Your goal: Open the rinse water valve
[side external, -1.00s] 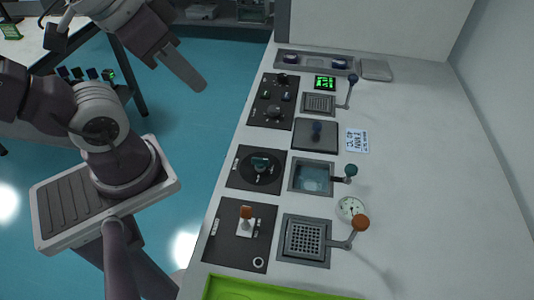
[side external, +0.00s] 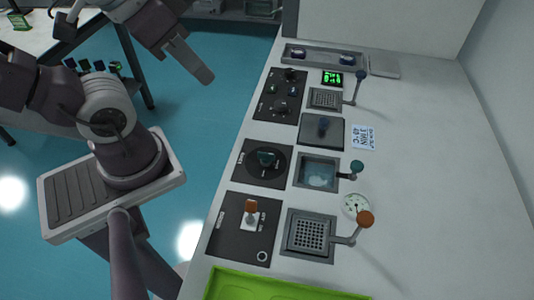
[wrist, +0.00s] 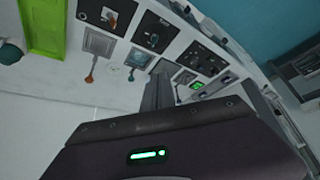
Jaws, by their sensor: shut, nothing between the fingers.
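Several valve controls sit on dark panels along the bench's left edge in the side view. The nearest has an upright orange handle (side external: 251,208), the middle one a dark teal handle on a round dial (side external: 266,157), and the far panel several small knobs (side external: 281,107). Their labels are too small to read, so I cannot tell which is the rinse water valve. The wrist view also shows the orange handle (wrist: 109,16) and the teal-handled dial (wrist: 153,39). My gripper (side external: 208,78) is shut and empty, left of the bench and apart from every handle.
Beside the panels are a drain grate with an orange-knobbed lever (side external: 363,220), a water basin (side external: 317,172) with a teal-knobbed lever (side external: 356,168), and a blue-knobbed lever (side external: 360,77). A green tray (side external: 285,286) lies at the near end. The bench's right side is clear.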

